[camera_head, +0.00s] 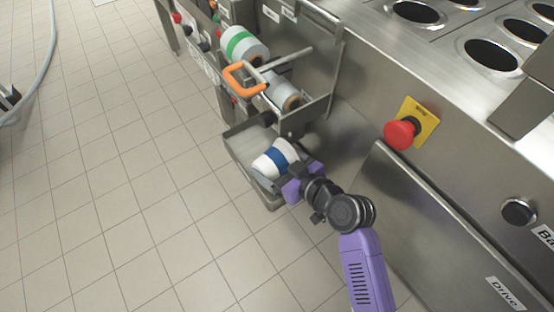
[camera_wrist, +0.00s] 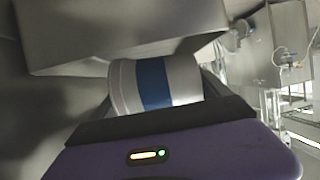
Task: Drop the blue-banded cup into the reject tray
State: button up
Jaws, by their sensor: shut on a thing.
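The white cup with a blue band (camera_head: 275,158) lies on its side in my gripper (camera_head: 283,172), which is shut on it. In the head view the cup shows over a metal tray (camera_head: 236,150) low at the machine's front; I take this as the reject tray. I cannot tell whether the cup touches the tray. The wrist view shows the blue-banded cup (camera_wrist: 155,84) just beyond my purple gripper (camera_wrist: 160,120), below a grey metal surface. The fingertips are mostly hidden.
A green-banded cup (camera_head: 240,45) and another roll-shaped item (camera_head: 284,95) sit above, beside an orange handle (camera_head: 240,78). A red stop button (camera_head: 401,134) and a metal panel (camera_head: 430,215) are at right. Tiled floor (camera_head: 120,190) lies open at left.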

aim_at(283, 168)
jog(key=shift+f+b, duration=0.4)
jog(key=shift+b, duration=0.05)
jog(key=shift+f, duration=0.25)
jog(key=shift+r, duration=0.1)
jog(key=o, duration=1.1)
jog(key=shift+r+p, duration=0.45)
jog(key=shift+r, duration=0.1)
jog(key=p+v, duration=0.1)
jog(key=v, duration=0.6)
jog(key=shift+s+d+r, duration=0.15)
jog(key=shift+d, duration=0.05)
